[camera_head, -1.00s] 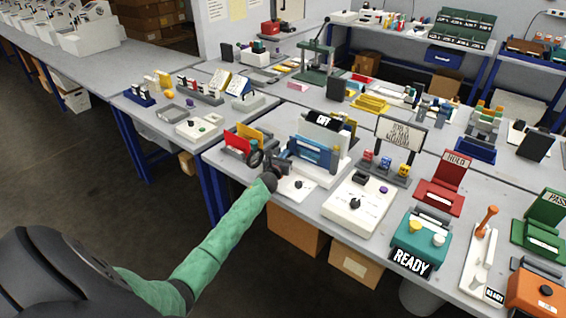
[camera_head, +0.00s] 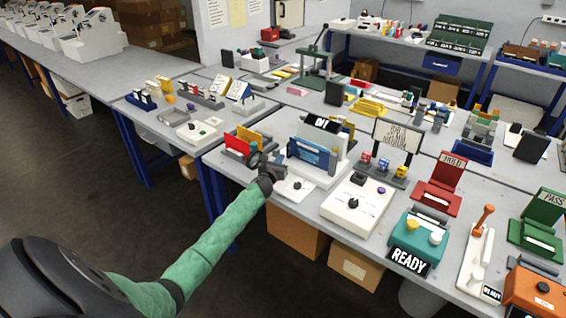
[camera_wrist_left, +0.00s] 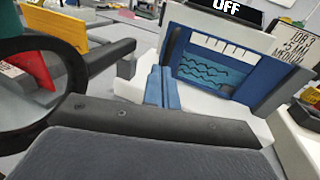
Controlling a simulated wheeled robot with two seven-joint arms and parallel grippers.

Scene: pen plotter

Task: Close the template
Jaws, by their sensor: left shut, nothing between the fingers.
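The template (camera_head: 313,155) looks like a blue frame with a pale teal window and dark wavy lines. It stands steeply tilted on the white plotter (camera_head: 325,178), in front of the black OFF sign (camera_head: 320,123). In the left wrist view the template (camera_wrist_left: 212,68) fills the upper right. My left gripper (camera_head: 281,160) is at the template's left front side. Its two blue fingers (camera_wrist_left: 162,88) are together, with nothing between them. They appear just left of the frame; I cannot tell whether they touch it. My right gripper is not in view.
A red and a yellow card (camera_head: 238,144) stand in a holder left of the gripper. A dark ring (camera_wrist_left: 35,95) is close at the left in the wrist view. A white box with knobs (camera_head: 352,205) stands to the right. A small white pad (camera_head: 294,187) lies in front.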

